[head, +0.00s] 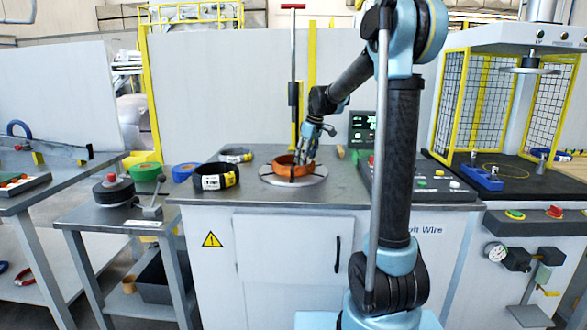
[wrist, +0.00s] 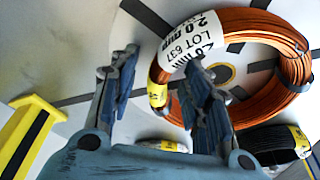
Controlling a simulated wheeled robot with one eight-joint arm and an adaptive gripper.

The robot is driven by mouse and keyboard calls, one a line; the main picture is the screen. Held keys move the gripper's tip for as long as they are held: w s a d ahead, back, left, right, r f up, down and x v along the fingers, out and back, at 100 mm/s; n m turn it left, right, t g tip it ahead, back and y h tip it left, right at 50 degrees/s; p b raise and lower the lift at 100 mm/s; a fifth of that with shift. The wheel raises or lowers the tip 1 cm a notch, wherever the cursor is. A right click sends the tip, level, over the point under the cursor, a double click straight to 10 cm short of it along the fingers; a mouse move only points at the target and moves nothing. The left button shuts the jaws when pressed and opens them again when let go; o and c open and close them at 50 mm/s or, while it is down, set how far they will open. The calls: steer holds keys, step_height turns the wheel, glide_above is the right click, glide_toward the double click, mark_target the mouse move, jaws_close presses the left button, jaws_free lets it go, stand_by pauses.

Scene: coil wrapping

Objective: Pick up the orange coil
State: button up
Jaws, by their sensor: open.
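The orange coil (head: 281,171) lies flat on a round grey plate (head: 318,179) on the workbench. In the wrist view the orange coil (wrist: 290,72) fills the upper right and carries a white label with print and a yellow patch. My gripper (head: 304,158) points down at the coil in the head view. Whether the fingers touch the coil is unclear.
A black coil (head: 207,183) with a yellow label lies left of the plate, with another dark coil (head: 236,155) behind. A red-handled upright rod (head: 293,70) and yellow post stand behind. A control panel (head: 425,184) is at the right.

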steer(key=shift+c, duration=0.3)
jaws_close()
